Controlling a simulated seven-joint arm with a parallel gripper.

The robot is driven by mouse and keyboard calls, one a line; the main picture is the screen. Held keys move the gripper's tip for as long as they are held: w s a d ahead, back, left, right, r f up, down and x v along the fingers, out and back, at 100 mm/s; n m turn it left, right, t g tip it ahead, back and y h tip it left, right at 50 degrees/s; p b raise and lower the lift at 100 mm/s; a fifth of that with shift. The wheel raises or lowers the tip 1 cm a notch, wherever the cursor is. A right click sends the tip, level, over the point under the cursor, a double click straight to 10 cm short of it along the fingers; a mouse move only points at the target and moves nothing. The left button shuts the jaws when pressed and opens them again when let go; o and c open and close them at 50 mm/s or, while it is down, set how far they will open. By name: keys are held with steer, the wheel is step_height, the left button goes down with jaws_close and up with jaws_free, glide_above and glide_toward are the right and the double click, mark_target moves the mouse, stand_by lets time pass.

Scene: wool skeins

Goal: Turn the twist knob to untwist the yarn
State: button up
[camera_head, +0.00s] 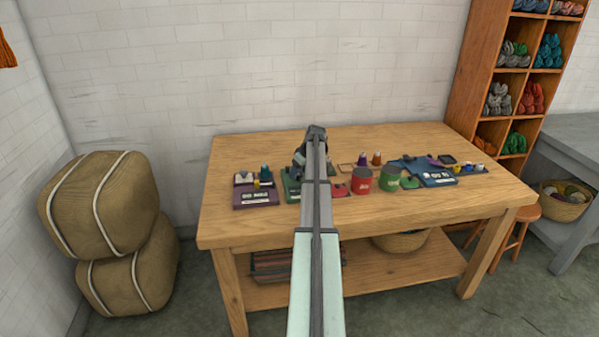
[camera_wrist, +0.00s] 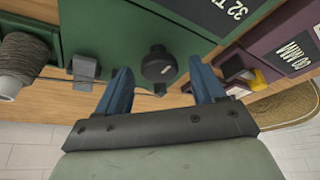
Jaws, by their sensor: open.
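Whether the fingertips reach the knob's depth I cannot tell. In the head view the green box (camera_head: 292,190) shows only partly, behind my arm, and the knob is hidden there. I cannot make out the yarn's twist.
A purple box (camera_wrist: 272,50) with a yellow part stands beside the green box, near the right finger. A grey yarn spool (camera_wrist: 22,62) stands at the left. Red (camera_head: 362,180) and green (camera_head: 390,179) cans stand on the wooden table (camera_head: 430,140). The table's front is clear.

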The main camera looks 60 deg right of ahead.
steer(key=v, duration=1.3)
steer(key=shift+s+r, duration=0.15)
steer(key=shift+r, duration=0.15)
steer(key=shift+a, duration=0.15)
